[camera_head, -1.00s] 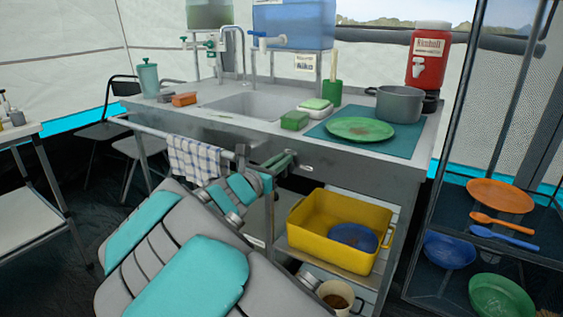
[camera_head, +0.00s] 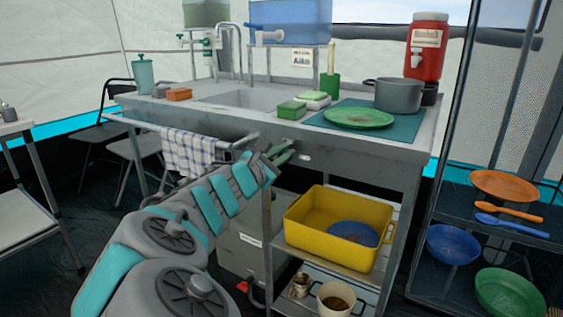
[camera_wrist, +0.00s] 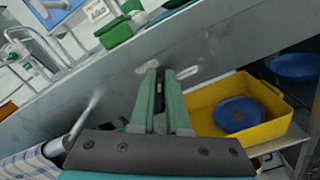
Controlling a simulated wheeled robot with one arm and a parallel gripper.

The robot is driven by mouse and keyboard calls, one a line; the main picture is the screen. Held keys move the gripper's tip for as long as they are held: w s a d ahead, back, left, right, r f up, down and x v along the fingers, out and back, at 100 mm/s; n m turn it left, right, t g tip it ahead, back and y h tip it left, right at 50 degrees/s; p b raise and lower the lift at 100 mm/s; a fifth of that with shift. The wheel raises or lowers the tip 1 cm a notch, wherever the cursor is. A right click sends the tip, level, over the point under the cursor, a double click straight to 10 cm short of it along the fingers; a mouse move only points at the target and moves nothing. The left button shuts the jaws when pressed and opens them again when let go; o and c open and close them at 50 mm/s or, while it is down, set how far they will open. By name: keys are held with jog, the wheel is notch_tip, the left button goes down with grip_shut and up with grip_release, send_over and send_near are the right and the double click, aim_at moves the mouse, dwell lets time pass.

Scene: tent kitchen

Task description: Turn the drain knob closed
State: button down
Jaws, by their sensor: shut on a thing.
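The grey metal sink counter (camera_head: 225,123) stands in the middle, with its basin (camera_head: 236,97) set in the top. My gripper (camera_head: 284,156) is at the counter's front panel, right of the checked towel. In the wrist view the two green fingers of my gripper (camera_wrist: 163,88) point at that panel, with a narrow gap between them. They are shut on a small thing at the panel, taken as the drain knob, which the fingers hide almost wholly. Its turn angle cannot be told. A pale slot-like mark (camera_wrist: 187,73) shows on the panel just right of the fingertips.
A checked towel (camera_head: 190,152) hangs on a rail left of my gripper. A yellow tub (camera_head: 305,240) with a blue bowl sits on the shelf below right. A green plate (camera_head: 358,118) and grey pot (camera_head: 398,95) stand on the counter. A shelf rack (camera_head: 455,226) is at right.

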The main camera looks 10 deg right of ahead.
jog(key=m+b, duration=0.2)
jog(key=f+m+b, duration=0.1)
jog(key=m+b, duration=0.2)
jog(key=f+m+b, duration=0.1)
jog(key=m+b, duration=0.2)
jog(key=shift+s+d+f, duration=0.25)
jog(key=shift+d, duration=0.05)
jog(key=shift+a+m+b, duration=0.1)
jog(key=shift+m+b, duration=1)
jog(key=shift+m, duration=0.4)
jog(key=c, duration=0.9)
grip_release()
jog(key=shift+w, duration=0.1)
jog(key=shift+m, duration=0.3)
